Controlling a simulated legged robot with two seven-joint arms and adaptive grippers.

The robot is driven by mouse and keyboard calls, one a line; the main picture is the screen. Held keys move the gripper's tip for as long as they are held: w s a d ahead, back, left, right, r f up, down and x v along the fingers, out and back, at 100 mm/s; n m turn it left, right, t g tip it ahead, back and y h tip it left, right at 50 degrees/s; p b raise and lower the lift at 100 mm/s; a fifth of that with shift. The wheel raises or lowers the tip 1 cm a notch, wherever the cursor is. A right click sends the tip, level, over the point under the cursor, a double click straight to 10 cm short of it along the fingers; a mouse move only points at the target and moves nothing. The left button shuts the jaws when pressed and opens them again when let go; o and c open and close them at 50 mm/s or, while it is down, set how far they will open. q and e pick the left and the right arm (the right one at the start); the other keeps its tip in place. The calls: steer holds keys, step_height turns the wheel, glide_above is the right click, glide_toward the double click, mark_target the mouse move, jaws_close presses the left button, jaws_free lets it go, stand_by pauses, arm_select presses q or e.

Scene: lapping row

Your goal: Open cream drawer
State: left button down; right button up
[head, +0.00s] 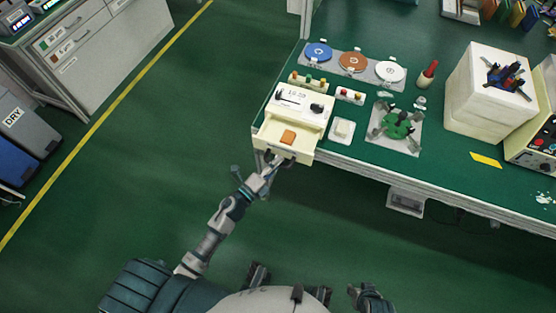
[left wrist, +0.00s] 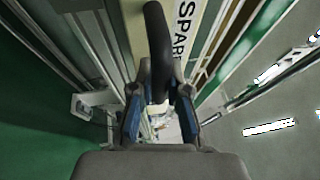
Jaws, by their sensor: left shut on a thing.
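The cream drawer (head: 304,154) sits in a small cream unit (head: 318,102) at the front left corner of the green table. In the left wrist view the black handle (left wrist: 157,45) runs between the two fingers (left wrist: 160,110), and a label reading "SPAR" shows on the drawer front. My right gripper (head: 370,298) is low in the head view, away from the table; its fingers are too small to read.
Grey cabinets (head: 100,50) stand at the left. The floor before the drawer is clear.

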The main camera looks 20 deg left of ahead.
arm_select(q)
steer(key=shift+f, duration=0.25)
steer(key=c, duration=1.4)
jaws_free()
steer(key=shift+w+a, duration=0.1)
steer(key=shift+r, duration=0.1)
steer(key=v, duration=1.2)
